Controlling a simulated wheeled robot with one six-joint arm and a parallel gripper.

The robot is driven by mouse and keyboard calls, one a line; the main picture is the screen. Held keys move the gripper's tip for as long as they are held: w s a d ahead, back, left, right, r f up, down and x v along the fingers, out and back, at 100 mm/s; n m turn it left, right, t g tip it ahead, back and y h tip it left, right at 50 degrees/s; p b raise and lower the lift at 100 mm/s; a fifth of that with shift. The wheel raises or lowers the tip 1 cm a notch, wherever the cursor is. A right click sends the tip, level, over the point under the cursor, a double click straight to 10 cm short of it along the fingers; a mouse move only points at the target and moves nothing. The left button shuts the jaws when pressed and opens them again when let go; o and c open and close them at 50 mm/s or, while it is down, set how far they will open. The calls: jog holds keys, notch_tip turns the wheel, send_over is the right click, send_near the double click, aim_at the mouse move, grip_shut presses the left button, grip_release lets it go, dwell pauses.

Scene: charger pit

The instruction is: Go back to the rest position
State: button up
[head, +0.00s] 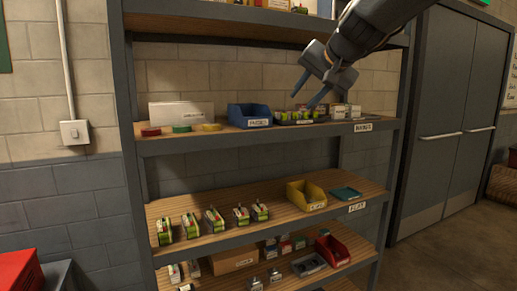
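My gripper (307,94) hangs from the upper right, in front of the upper open shelf (350,127). Its two fingers are spread apart and point down and to the left. No object shows between them. Below the fingertips, a dark tray (282,121) holds several small yellow-green items (296,115). The fingertips look close to these items, but I cannot tell whether they touch. Part of the shelf's back is hidden behind the gripper.
A blue bin (248,116) stands left of the tray, and white boxes (346,111) stand right. The lower shelf holds several small packs (214,219) and a yellow bin (306,195). A red bin (333,251) is below. A grey cabinet (455,120) stands right.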

jog(key=s+d+f+n+g+h, duration=0.1)
jog(key=s+f+g, duration=0.15)
jog(key=f, duration=0.65)
jog(key=s+d+f+g+h, duration=0.1)
jog(key=s+f, duration=0.2)
jog(key=f, duration=0.6)
jog(key=s+d+f+n+g+h, duration=0.1)
jog(key=s+d+f+n+g, duration=0.1)
jog(key=s+f, duration=1)
jog(key=s+d+f+n+g, duration=0.2)
jog(key=s+d+f+g, duration=0.1)
jog(key=s+f, duration=0.8)
jog(key=shift+s+f+g+h, duration=0.4)
jog(key=shift+f+g, duration=0.15)
jog(key=shift+f, duration=0.4)
jog(key=shift+w, duration=0.1)
